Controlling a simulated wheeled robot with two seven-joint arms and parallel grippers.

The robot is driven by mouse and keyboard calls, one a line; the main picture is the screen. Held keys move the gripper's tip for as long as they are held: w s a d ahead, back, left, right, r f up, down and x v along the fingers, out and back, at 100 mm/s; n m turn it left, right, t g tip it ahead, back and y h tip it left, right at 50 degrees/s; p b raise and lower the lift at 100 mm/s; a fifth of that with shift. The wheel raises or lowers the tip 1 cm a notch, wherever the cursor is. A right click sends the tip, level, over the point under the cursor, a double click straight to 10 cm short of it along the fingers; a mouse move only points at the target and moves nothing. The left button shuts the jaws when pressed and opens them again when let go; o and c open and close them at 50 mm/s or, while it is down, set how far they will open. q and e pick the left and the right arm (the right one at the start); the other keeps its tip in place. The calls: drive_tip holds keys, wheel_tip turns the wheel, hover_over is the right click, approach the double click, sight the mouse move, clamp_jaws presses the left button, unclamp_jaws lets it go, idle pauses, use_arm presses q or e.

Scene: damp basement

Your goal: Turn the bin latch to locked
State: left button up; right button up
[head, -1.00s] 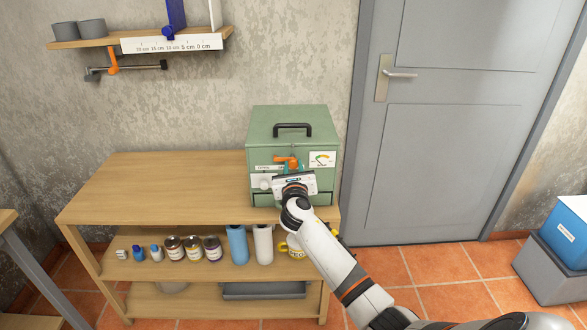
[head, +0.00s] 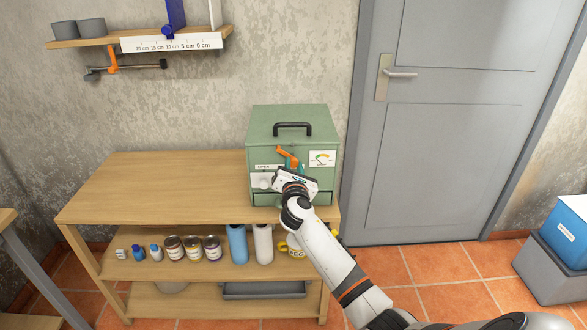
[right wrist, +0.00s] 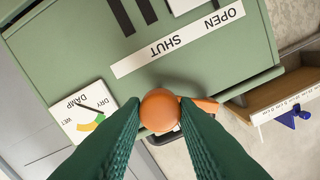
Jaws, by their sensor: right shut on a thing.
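The bin is a green box (head: 292,122) with a black top handle, standing on the right end of the wooden bench. Its orange latch (head: 285,153) is on the front face and slants from upper left down to lower right in the head view. My right gripper (head: 297,167) is in front of it, with its fingers shut on the latch. In the right wrist view the latch's round orange end (right wrist: 160,109) sits between the two green fingers, and its arm reaches right. A strip reading OPEN and SHUT (right wrist: 178,40) lies beside it. My left gripper is out of view.
A DRY/DAMP/WET dial card (head: 322,158) is right of the latch. The bench top (head: 165,185) is clear on the left. Jars and bottles stand on the shelf below. A grey door (head: 455,130) is at the right.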

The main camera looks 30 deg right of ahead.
drive_tip(key=m+b, duration=0.1)
drive_tip(key=m, duration=0.4)
drive_tip(key=shift+f+m, duration=0.15)
drive_tip(key=shift+m, duration=0.15)
drive_tip(key=m+b, duration=0.1)
drive_tip(key=m, duration=0.4)
drive_tip(key=shift+b, duration=0.4)
drive_tip(key=shift+m, duration=0.3)
drive_tip(key=o, duration=1)
drive_tip(key=shift+s, duration=0.1)
drive_tip(key=v, duration=1.2)
